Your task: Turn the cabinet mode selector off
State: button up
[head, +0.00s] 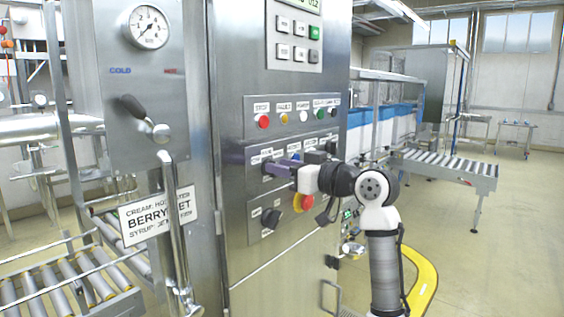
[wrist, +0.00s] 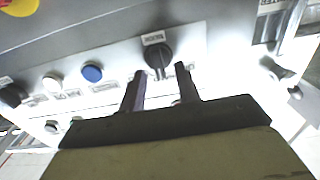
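A black rotary selector knob (wrist: 158,54) sits on the grey control panel in the wrist view, under a small label too blurred to read. Its bar points roughly down in that picture. I cannot confirm from the label that it is the mode selector. My gripper (wrist: 160,72) is open, its two purple fingers pointing at the panel, one on each side of the knob's lower part; contact is not clear. In the head view my gripper (head: 272,168) is at the left of the middle control row, and its fingers hide the knob there.
A blue button (wrist: 92,73) and a white button (wrist: 52,83) lie left of the knob in the wrist view. A red-and-yellow emergency stop (head: 304,202) and another black knob (head: 270,218) are below my gripper. A pipe with a hanging sign (head: 158,215) stands left.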

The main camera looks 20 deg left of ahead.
jog(key=shift+w+a, duration=0.1)
jog(key=shift+a, duration=0.2)
grip_shut()
jog(key=shift+f+n+b, duration=0.1)
jog(key=shift+n+b, duration=0.2)
jog(key=shift+n, duration=0.1)
jog(key=shift+s+a+n+b, duration=0.15)
jog(key=shift+n+b, duration=0.85)
jog(key=shift+n, duration=1)
jog(key=shift+s+d+n+b, duration=0.15)
jog(key=shift+n+b, duration=0.8)
jog(key=shift+n, duration=1.05)
jog(key=shift+a, duration=0.1)
